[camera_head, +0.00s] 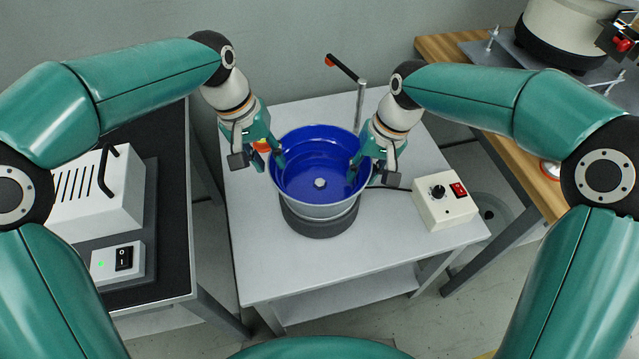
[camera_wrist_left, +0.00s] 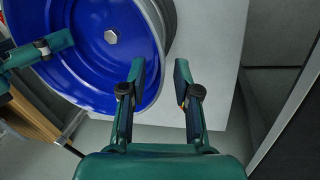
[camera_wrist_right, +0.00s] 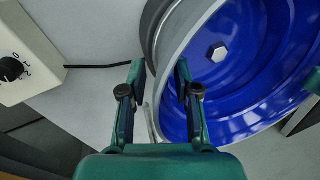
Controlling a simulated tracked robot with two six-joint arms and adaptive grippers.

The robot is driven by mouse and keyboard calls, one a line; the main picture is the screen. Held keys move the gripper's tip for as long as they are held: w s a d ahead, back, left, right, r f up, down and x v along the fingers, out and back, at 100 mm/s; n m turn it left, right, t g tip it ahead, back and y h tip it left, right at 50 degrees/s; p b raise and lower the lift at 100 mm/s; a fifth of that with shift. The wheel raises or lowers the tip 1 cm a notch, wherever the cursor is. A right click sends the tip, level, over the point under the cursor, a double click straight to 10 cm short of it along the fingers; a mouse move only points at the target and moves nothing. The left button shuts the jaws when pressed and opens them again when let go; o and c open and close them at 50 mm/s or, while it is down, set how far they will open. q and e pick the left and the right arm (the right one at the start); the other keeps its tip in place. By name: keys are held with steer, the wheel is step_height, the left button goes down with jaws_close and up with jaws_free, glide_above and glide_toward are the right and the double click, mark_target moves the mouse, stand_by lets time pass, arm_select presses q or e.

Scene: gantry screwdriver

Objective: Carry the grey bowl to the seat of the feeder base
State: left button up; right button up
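The grey bowl (camera_head: 320,211) with a blue inside and a central bolt is upright over a dark round base (camera_head: 318,228), apparently the feeder base, on the grey table. Its seat is hidden under the bowl; I cannot tell whether they touch. My left gripper (camera_head: 268,157) is at the bowl's left rim. In the left wrist view its fingers (camera_wrist_left: 160,90) are apart, one over the blue inside, one outside. My right gripper (camera_head: 368,158) is at the right rim. In the right wrist view its fingers (camera_wrist_right: 158,90) are apart, with the rim between them.
A control box (camera_head: 445,204) with a knob and red switch stands right of the bowl, with a cable. A white machine (camera_head: 98,195) stands on a black-topped bench at left. A wooden bench (camera_head: 450,47) at right carries a cream drum (camera_head: 562,28). The table's front is clear.

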steer(key=shift+r, duration=0.1)
steer(key=shift+w+r, duration=0.1)
steer(key=shift+r, duration=0.1)
arm_select(q)
steer(key=v, duration=0.6)
steer(key=shift+r, duration=0.35)
arm_select(e)
steer(key=v, duration=1.1)
steer(key=shift+r, duration=0.15)
arm_select(q)
steer(key=shift+s+a, duration=0.1)
steer(key=shift+a, duration=0.05)
arm_select(e)
steer(key=shift+d, duration=0.1)
arm_select(q)
steer(key=shift+s, duration=0.1)
